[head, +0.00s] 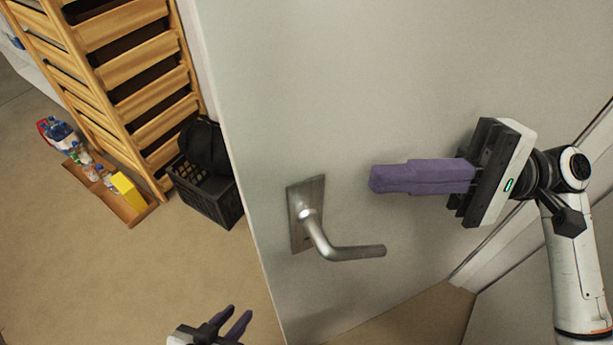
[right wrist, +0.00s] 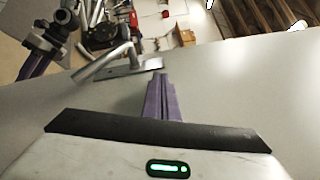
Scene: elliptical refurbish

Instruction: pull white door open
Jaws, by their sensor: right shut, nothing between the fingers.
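The white door (head: 300,90), pale grey in this light, fills the middle of the head view. Its free left edge shows the room beyond it, so it stands at least partly open. A metal lever handle (head: 345,251) on a plate sticks out from the door; it also shows in the right wrist view (right wrist: 105,62). My right gripper (head: 374,180) has its purple fingers together, empty, above and right of the handle. Its fingers also show in the right wrist view (right wrist: 160,88), apart from the handle. My left gripper (head: 231,314) is low, left of the door edge, with its fingers apart and empty.
A wooden drawer rack (head: 140,75) stands beyond the door's left edge. A black crate (head: 208,190) and a wooden tray (head: 135,215) with bottles and a yellow box (head: 128,191) sit on the floor. The floor (head: 130,275) at lower left is clear.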

